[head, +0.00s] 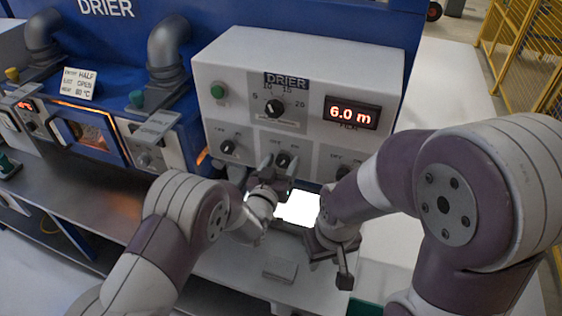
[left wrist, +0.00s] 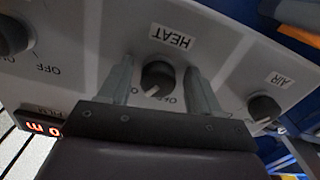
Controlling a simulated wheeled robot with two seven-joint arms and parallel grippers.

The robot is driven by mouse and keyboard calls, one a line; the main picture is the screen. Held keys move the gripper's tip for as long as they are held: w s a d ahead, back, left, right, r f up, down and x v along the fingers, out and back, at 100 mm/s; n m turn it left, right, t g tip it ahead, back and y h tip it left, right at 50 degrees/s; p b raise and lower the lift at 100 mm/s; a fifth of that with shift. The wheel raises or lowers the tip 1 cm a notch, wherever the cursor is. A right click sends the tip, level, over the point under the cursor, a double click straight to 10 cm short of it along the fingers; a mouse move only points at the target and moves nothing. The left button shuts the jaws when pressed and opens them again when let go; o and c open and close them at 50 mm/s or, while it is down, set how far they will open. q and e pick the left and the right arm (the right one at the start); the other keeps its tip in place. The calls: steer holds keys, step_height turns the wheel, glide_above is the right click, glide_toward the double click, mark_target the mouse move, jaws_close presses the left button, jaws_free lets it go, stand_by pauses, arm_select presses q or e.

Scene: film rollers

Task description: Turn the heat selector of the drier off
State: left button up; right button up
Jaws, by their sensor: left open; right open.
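The drier's control panel (head: 235,75) is a pale box with several black knobs. The heat selector (left wrist: 158,78) is a black knob under the HEAT label in the left wrist view, where the panel appears upside down; it also shows in the head view (head: 283,159). Its white mark points to the lower left in the left wrist view. My left gripper (left wrist: 161,82) is open, with one finger on each side of the selector; I cannot tell whether they touch it. My right gripper (head: 331,272) is open and empty, low in front of the panel.
The AIR knob (left wrist: 263,107) is close to one side of my left gripper. The upper dial (head: 275,108) and a red display reading 6.0 m (head: 352,113) are above. A green button (head: 217,90) is at the upper left. A small grey block (head: 281,270) lies on the bench.

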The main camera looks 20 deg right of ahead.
arm_select(q)
steer(key=shift+a+r, duration=0.1)
steer(key=shift+a, duration=0.1)
steer(key=shift+s+a+r, duration=0.1)
steer(key=shift+s+r, duration=0.05)
steer(key=shift+s, duration=0.2)
steer(key=shift+c, duration=1.2)
steer(key=shift+s+r, duration=0.1)
steer(key=shift+s, duration=0.1)
steer(key=c, duration=0.8)
arm_select(e)
steer(key=shift+s+a+r, duration=0.1)
steer(key=shift+s+a, duration=0.2)
steer(key=shift+s, duration=0.2)
